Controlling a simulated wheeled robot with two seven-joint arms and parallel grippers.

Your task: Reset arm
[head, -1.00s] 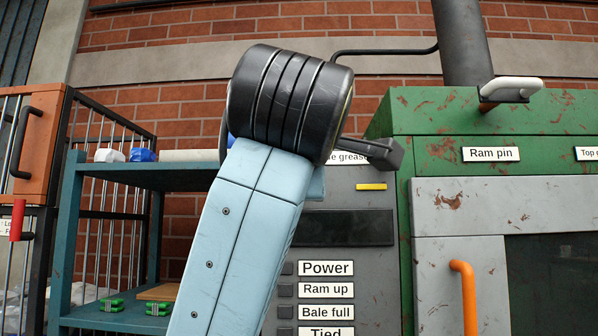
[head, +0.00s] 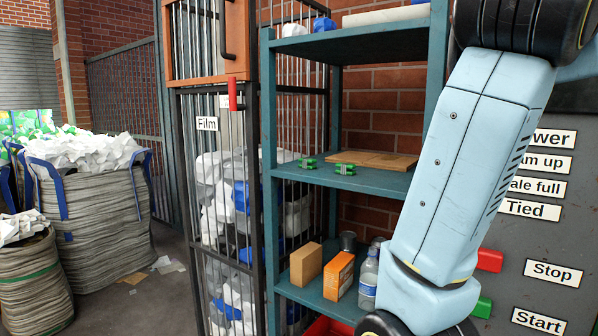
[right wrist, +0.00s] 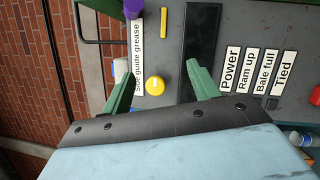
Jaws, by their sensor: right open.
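My right gripper (right wrist: 162,73) shows in the right wrist view, with its two green fingers spread apart and nothing between them. Behind them is the grey control panel (right wrist: 178,105) with a yellow round knob (right wrist: 155,85). I cannot tell how far the fingers are from the panel. In the head view my light blue arm rises at the right in front of the panel, and its gripper is out of view there. My left gripper is in neither view.
A teal shelf (head: 350,178) holds green-wrapped items, boxes and a bottle (head: 368,280). A barred cage labelled Film (head: 207,124) stands beside it. Stuffed sacks (head: 95,225) are at the left. Floor is open between sacks and cage. Start and Stop labels (head: 553,273) are at right.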

